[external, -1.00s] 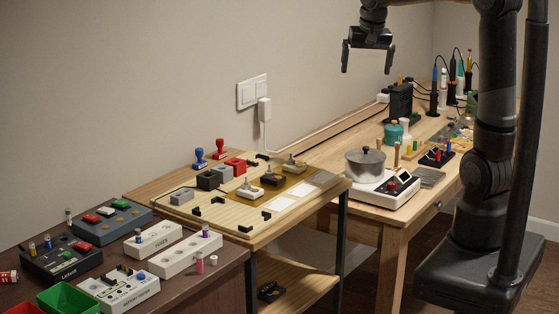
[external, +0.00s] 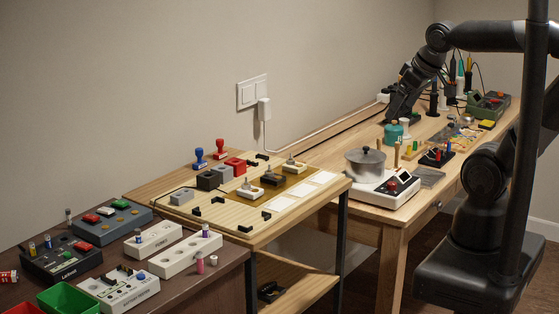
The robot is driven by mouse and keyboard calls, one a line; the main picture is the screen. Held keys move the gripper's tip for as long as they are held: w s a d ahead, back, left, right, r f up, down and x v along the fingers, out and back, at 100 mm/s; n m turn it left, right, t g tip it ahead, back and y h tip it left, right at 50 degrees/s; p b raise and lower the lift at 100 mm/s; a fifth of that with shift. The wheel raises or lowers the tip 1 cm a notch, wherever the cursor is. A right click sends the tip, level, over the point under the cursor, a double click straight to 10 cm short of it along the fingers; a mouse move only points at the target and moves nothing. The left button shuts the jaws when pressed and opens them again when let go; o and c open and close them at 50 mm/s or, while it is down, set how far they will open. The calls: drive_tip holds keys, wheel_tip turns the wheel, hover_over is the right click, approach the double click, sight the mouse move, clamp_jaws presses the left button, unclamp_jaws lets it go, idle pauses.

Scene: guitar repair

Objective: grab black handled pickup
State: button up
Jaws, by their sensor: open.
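A black pickup (external: 273,181) with a light upright handle sits on the wooden board of the middle bench, between two similar white pickups: one in front (external: 250,193) and one behind (external: 295,166). My gripper (external: 391,116) is at the back of the right-hand workbench, angled down and to the left, well right of and beyond the black pickup. It is open; its fingers are small and dark against the dark things behind, and nothing shows between them.
A metal pot (external: 365,164) stands on a white heating unit (external: 382,194) between my gripper and the pickups. A teal jar (external: 393,134) is just in front of my gripper. Red and blue stamps (external: 220,147) stand behind the board. White labelled blocks (external: 191,252) are at the front left.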

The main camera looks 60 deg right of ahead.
drive_tip(key=c, duration=1.3)
drive_tip(key=w+d+f+m+g+h, duration=0.1)
drive_tip(key=w+d+f, duration=0.1)
drive_tip(key=w+d, duration=0.55)
drive_tip(key=w+d+f, duration=0.2)
drive_tip(key=w+d, duration=0.5)
drive_tip(key=w, duration=0.2)
drive_tip(key=w+d+f+m, duration=0.1)
drive_tip(key=w+d+f, duration=0.1)
drive_tip(key=d+f, duration=0.45)
drive_tip(key=w+d+f, duration=0.2)
drive_tip(key=d+f, duration=0.1)
drive_tip(key=d, duration=0.6)
drive_tip(key=w+d+f+m, duration=0.1)
drive_tip(key=w+d+f, duration=0.1)
drive_tip(key=d+f, duration=0.45)
drive_tip(key=shift+d+x, duration=0.25)
drive_tip(key=shift+x, duration=1.25)
drive_tip(key=shift+d+x, duration=0.25)
drive_tip(key=shift+x, duration=1.3)
drive_tip(key=shift+d+x, duration=0.2)
drive_tip(key=shift+x, duration=1.3)
